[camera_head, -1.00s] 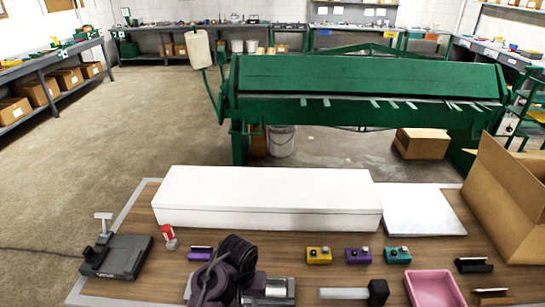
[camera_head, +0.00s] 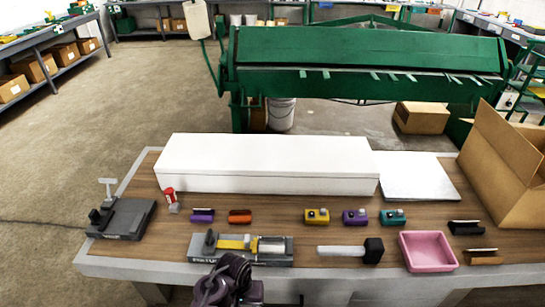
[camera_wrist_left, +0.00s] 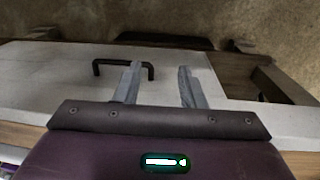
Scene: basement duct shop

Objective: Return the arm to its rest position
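My dark purple left arm (camera_head: 225,280) shows at the bottom of the head view, at the front edge of the workbench (camera_head: 150,262). Its fingertips cannot be made out there. In the left wrist view my left gripper (camera_wrist_left: 159,68) has its two grey fingers apart, with nothing held between them. Beyond the fingers is a pale panel (camera_wrist_left: 55,80) with a black bar handle (camera_wrist_left: 122,63). My right gripper is in neither view.
A grey fixture with a yellow part (camera_head: 238,247) lies just behind my arm. To its right are a black-headed mallet (camera_head: 372,250) and a pink tray (camera_head: 428,251). A long white box (camera_head: 265,165) and an open cardboard box (camera_head: 505,165) stand farther back.

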